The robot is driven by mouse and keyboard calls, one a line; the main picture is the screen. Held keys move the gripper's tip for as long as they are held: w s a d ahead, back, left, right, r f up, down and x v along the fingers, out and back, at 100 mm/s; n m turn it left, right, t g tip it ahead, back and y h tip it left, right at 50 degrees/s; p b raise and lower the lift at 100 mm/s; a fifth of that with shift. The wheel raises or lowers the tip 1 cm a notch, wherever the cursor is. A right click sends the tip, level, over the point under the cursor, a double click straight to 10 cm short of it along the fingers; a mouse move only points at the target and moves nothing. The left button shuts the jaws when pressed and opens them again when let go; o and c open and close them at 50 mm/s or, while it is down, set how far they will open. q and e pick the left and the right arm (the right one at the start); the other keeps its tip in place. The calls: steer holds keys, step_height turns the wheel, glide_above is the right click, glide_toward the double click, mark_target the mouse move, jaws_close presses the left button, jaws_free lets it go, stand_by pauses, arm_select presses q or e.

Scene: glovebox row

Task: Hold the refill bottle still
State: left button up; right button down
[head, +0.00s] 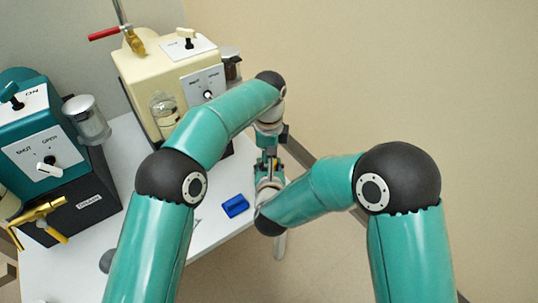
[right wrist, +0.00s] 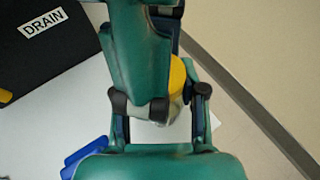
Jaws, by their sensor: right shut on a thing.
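My right gripper (right wrist: 162,104) is shut on the refill bottle (right wrist: 177,78), which shows in the right wrist view as a yellow part with a pale, clear-looking part below it. Much of the bottle is hidden behind a teal link and the fingers. In the head view my right gripper (head: 268,167) points away from me, near the white bench's right edge. My left arm reaches over from the left and its gripper end (head: 270,138) comes down close to the right one. Its fingers are too small and covered to read.
A cream unit (head: 148,85) with a red-handled valve (head: 104,34) stands at the back. A teal and black unit (head: 45,150) with a brass tap stands at left. A blue block (head: 235,206) lies on the white bench (head: 212,222). Open floor lies at right.

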steer(key=shift+f, duration=0.1)
arm_select(q)
steer(key=c, duration=1)
steer(key=shift+r+n, duration=0.1)
steer(key=shift+n, duration=1.6)
arm_select(e)
steer(key=shift+s, duration=0.1)
arm_select(q)
steer(key=o, duration=1.3)
steer(key=shift+c, duration=0.2)
